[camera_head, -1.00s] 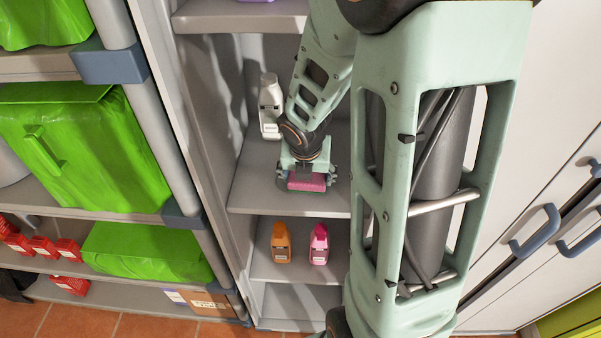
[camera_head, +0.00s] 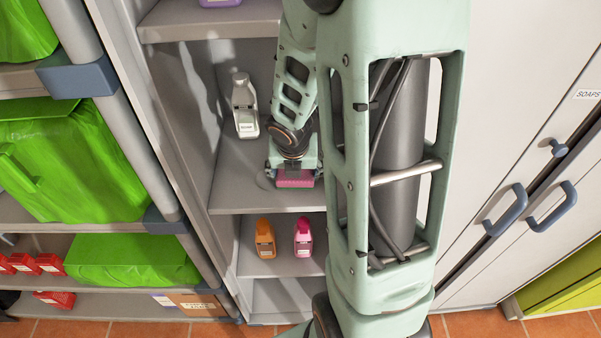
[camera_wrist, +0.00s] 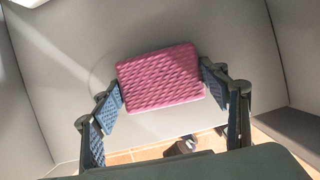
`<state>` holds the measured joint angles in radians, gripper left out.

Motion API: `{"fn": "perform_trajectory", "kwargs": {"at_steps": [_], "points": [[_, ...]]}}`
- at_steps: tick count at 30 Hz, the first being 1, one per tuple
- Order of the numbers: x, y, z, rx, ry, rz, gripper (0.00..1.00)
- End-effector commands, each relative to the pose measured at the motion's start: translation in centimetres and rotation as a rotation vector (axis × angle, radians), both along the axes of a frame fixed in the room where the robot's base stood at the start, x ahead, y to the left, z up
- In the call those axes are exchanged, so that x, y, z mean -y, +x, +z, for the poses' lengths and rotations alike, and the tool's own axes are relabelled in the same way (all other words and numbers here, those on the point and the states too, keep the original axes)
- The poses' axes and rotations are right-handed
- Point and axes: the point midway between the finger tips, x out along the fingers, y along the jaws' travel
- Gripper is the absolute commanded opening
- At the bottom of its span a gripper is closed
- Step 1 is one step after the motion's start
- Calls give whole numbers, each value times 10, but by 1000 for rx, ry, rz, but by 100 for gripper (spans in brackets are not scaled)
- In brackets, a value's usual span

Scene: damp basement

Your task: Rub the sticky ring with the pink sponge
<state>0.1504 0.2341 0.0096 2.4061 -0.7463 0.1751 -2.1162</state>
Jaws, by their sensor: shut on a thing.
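The pink sponge (camera_head: 295,179) is held in my gripper (camera_head: 293,164), low over the grey middle shelf board (camera_head: 232,197) of the open cabinet. In the wrist view the textured pink sponge (camera_wrist: 160,78) sits between the two blue-padded fingers of my gripper (camera_wrist: 163,86), which are shut on its sides. The sticky ring (camera_head: 262,180) shows as a faint dark arc on the board at the left of the sponge. In the wrist view a faint curve of the ring (camera_wrist: 92,72) also shows left of the sponge. The rest of it is hidden. I cannot tell whether the sponge touches the board.
A white-grey bottle (camera_head: 245,108) stands behind and left of my gripper on the same board. An orange bottle (camera_head: 265,240) and a pink bottle (camera_head: 303,238) stand on the shelf below. The cabinet's left wall (camera_head: 172,130) is close; another board (camera_head: 200,24) is above.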

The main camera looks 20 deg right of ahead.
Motion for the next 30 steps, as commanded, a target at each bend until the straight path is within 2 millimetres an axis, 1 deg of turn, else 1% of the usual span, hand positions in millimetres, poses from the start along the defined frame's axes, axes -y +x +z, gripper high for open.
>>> {"fn": "perform_trajectory", "kwargs": {"at_steps": [1,3,6,14,24,30], "points": [[-6,3,-2,1,1,5,49],[-11,5,-2,1,0,4,49],[-18,8,-1,1,0,4,49],[-26,11,-1,0,1,4,49],[-53,22,1,2,1,4,49],[-58,24,1,1,0,1,49]]}}
